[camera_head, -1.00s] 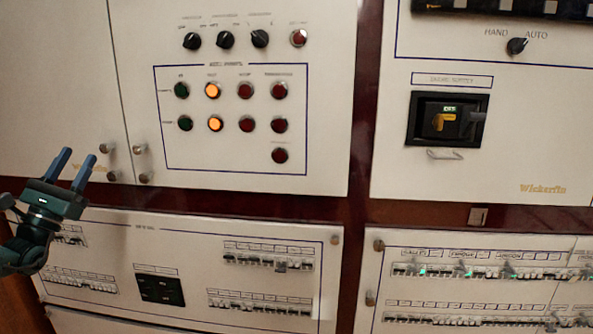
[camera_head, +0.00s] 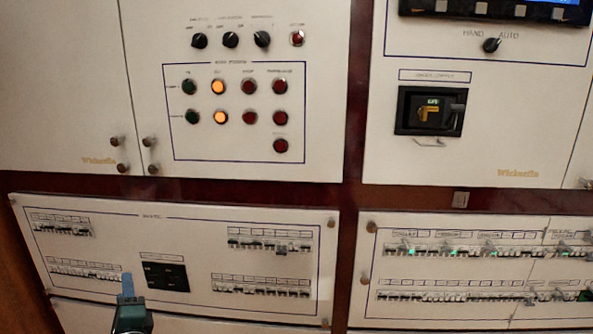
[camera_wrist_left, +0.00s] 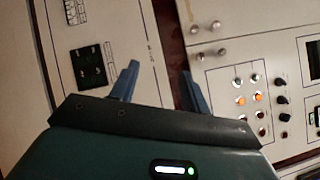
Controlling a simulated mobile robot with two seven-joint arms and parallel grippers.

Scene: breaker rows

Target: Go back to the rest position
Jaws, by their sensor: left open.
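My left gripper (camera_head: 128,290) shows at the bottom of the head view, in front of the lower left breaker panel (camera_head: 215,262). In the left wrist view its two blue fingers (camera_wrist_left: 158,82) are spread apart with nothing between them. The fingers point toward the cabinet face, and I cannot tell how far off they are. My right gripper is not in either view.
The upper left panel carries knobs and lit orange buttons (camera_head: 218,87). A black rotary switch with a yellow handle (camera_head: 430,112) is at the right. The lower right panel has breaker rows (camera_head: 470,250). Small round door knobs (camera_head: 148,142) stick out from the cabinet.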

